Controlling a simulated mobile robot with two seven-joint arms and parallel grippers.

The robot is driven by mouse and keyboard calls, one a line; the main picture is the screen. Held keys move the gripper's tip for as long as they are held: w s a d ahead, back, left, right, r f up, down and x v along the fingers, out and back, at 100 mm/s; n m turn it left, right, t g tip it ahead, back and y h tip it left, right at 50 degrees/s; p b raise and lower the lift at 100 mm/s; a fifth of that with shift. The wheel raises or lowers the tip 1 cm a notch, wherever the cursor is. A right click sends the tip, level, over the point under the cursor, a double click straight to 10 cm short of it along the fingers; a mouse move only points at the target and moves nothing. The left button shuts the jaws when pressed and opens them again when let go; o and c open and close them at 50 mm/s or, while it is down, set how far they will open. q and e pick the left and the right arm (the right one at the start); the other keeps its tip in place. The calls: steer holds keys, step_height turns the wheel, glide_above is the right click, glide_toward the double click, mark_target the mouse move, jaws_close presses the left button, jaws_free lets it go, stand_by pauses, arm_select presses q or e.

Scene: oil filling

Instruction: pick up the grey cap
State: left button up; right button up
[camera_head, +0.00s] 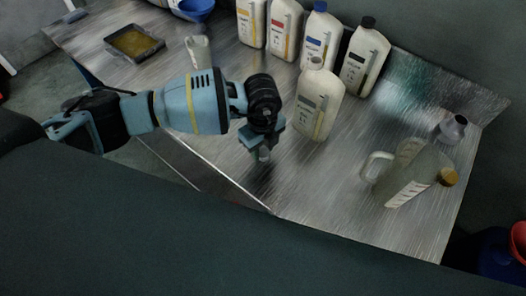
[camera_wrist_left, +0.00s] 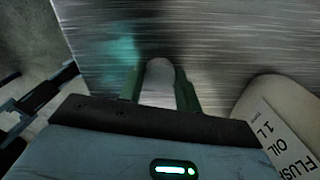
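The grey cap (camera_head: 264,155) shows at the tips of my left gripper (camera_head: 262,148), near the table's front edge. In the left wrist view the cap (camera_wrist_left: 160,80) is a pale grey rounded piece between the two dark green fingers (camera_wrist_left: 160,92). The fingers lie against its sides, so the gripper appears shut on it. I cannot tell whether the cap touches the table. A white oil bottle (camera_head: 318,105) stands just right of the gripper, and its label shows in the left wrist view (camera_wrist_left: 285,140). My right gripper is not in view.
Several white oil bottles (camera_head: 284,30) stand along the back of the metal table (camera_head: 345,215). A translucent jug with a brown cap (camera_head: 415,170) and a grey funnel-like piece (camera_head: 453,128) are at the right.

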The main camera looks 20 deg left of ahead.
arm_select(q)
steer(key=c, duration=0.3)
steer(key=shift+r, duration=0.15)
